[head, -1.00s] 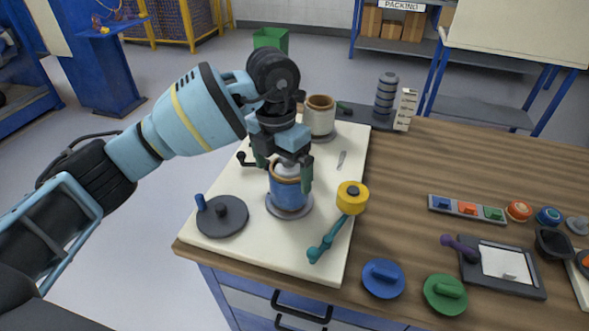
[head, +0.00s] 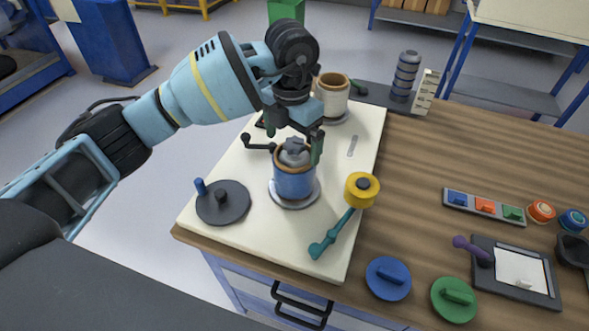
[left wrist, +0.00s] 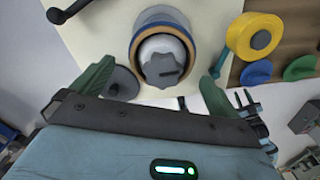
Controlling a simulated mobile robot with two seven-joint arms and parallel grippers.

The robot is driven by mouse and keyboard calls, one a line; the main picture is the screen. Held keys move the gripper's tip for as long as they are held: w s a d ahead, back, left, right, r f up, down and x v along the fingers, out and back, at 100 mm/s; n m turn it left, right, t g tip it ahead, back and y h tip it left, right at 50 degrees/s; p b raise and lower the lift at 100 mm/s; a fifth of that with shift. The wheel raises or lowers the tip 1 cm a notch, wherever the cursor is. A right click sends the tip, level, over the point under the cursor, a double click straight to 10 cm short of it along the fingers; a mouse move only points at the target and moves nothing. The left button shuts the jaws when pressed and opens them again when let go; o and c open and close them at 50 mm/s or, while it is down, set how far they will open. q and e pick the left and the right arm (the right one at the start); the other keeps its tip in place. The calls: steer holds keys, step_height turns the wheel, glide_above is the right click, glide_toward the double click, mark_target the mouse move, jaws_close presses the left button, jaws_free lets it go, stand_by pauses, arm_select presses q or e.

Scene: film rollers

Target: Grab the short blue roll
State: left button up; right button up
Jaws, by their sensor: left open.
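The short blue roll (head: 293,184) stands upright on a round grey base on the white board, with a tan rim and a grey knob (head: 294,153) on top. My left gripper (head: 298,150) is open above and behind the roll, near its top. In the left wrist view the roll (left wrist: 164,22) and its grey knob (left wrist: 162,68) show between the two green fingers (left wrist: 155,85), apart from both. The far finger is partly hidden in the head view. My right gripper is in neither view.
A taller cream roll (head: 332,95) stands behind on the board. A yellow roller with a teal handle (head: 361,189) lies right of the blue roll, and a dark disc with a blue peg (head: 223,202) lies left. Lids and a colour tray (head: 484,206) sit on the wooden table.

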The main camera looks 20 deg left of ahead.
mark_target(294, 156)
arm_select(q)
steer(key=f, duration=0.5)
steer(key=shift+w+d, duration=0.15)
steer(key=shift+w, duration=0.05)
steer(key=c, duration=1.1)
step_height(294, 156, up, 18)
steer(key=shift+p, duration=0.4)
